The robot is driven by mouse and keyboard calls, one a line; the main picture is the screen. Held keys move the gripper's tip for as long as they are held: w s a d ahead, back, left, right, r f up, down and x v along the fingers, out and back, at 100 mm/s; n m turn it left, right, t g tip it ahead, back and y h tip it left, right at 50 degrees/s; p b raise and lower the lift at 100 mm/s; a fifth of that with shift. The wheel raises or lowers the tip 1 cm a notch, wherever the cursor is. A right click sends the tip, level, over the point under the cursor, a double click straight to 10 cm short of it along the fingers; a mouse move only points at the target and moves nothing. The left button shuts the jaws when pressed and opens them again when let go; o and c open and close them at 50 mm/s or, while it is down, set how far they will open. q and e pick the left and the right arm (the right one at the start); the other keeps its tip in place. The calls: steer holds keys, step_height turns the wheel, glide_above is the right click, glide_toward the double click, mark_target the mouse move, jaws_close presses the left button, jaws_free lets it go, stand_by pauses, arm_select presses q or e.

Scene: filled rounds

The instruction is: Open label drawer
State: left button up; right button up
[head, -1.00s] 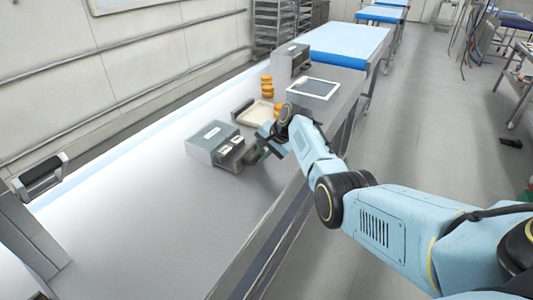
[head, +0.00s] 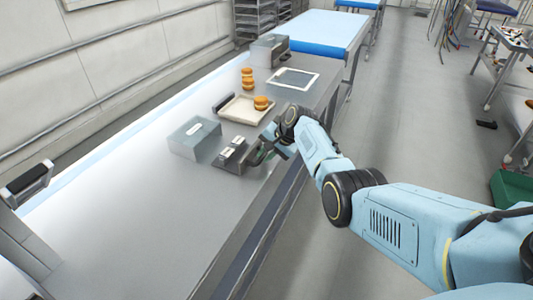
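The grey label box (head: 186,143) stands on the metal counter, with a pale label on top. Its drawer (head: 229,151) stands out from the box's right side, and white labels show in it. My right gripper (head: 257,156) is at the drawer's outer end, at its front. It is dark and small here, so I cannot tell whether its fingers are closed on the handle. My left gripper is not in view.
A tray (head: 238,109) with a burger (head: 261,102) lies just behind the drawer. More burgers (head: 247,79), a framed panel (head: 293,79) and a grey box (head: 270,50) stand farther back. The counter's near part is clear.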

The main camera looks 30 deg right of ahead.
steer(key=o, duration=0.4)
steer(key=shift+s+d+r, duration=0.2)
steer(key=shift+r, duration=0.2)
steer(key=p+v, duration=0.1)
steer(key=v, duration=1.1)
steer(key=shift+s+r+p, duration=0.1)
steer(key=shift+r+p, duration=0.05)
steer(key=shift+p, duration=0.15)
